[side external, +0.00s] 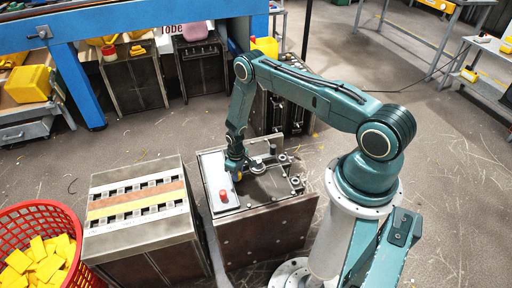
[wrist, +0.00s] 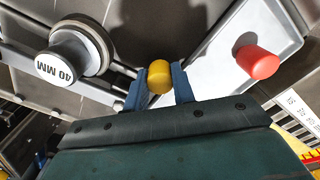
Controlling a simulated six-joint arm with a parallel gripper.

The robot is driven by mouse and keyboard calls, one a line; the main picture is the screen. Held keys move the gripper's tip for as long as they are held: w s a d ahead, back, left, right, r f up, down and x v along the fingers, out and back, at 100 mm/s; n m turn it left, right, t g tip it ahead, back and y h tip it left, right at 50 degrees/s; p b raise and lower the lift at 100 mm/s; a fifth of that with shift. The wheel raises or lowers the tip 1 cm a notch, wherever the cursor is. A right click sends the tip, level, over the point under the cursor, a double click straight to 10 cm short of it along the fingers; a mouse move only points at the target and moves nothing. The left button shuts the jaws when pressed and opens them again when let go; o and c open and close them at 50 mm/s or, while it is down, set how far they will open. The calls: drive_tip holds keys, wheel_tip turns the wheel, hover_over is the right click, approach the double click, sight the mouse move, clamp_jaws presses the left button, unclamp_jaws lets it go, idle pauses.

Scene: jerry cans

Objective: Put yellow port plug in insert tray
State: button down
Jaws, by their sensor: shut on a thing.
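The yellow port plug (wrist: 159,77) is held between the two blue fingertips of my gripper (wrist: 161,84) in the wrist view. In the side view my gripper (side external: 237,172) points down over the metal bench, at the right edge of the white tray, with a bit of yellow at its tip. The pale tray (wrist: 220,72), which looks like the insert tray, lies just right of the plug in the wrist view. It also shows in the side view (side external: 214,172). A red plug (wrist: 258,62) stands in it. I cannot tell the plug's height above the surface.
A round "40 MM" knob-like part (wrist: 68,60) and metal rods are left of my gripper in the wrist view. A bench with striped slots (side external: 138,205) and a red basket of yellow pieces (side external: 60,215) stand to the left in the side view.

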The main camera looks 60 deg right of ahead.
drive_tip(key=shift+f, duration=0.1)
drive_tip(key=c, duration=1.2)
unclamp_jaws()
drive_tip(key=shift+o, duration=0.2)
wheel_tip(320, 180, up, 12)
